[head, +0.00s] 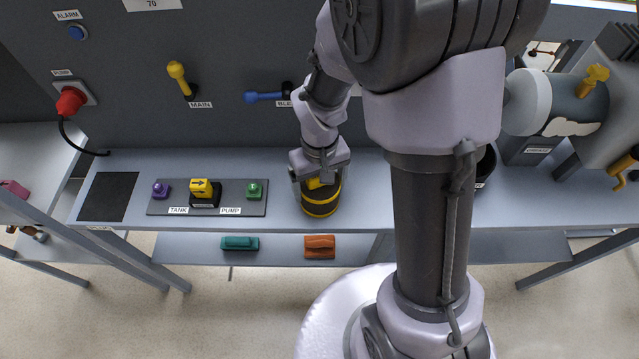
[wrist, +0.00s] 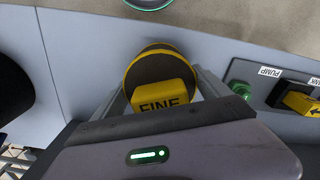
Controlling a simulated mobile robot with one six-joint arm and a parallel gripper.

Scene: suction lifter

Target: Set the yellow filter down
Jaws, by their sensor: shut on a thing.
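The yellow filter (head: 320,203) is a short cylinder with yellow and dark bands, at the middle of the grey bench. In the wrist view the filter (wrist: 160,68) has a yellow block on top marked "FINE". My gripper (head: 318,175) comes down from above and is shut on the filter, with a finger on each side of the block. The filter looks upright and at or just above the bench top; I cannot tell whether its base touches. My gripper (wrist: 160,100) hides part of the filter's top.
Left of the filter is a grey plate (head: 207,209) with TANK and PUMP labels and a yellow arrow block (head: 203,188). A black square mat (head: 108,196) lies further left. A dark bin (head: 485,167) stands to the right, partly behind my arm. Bare bench (head: 370,190) lies right of the filter.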

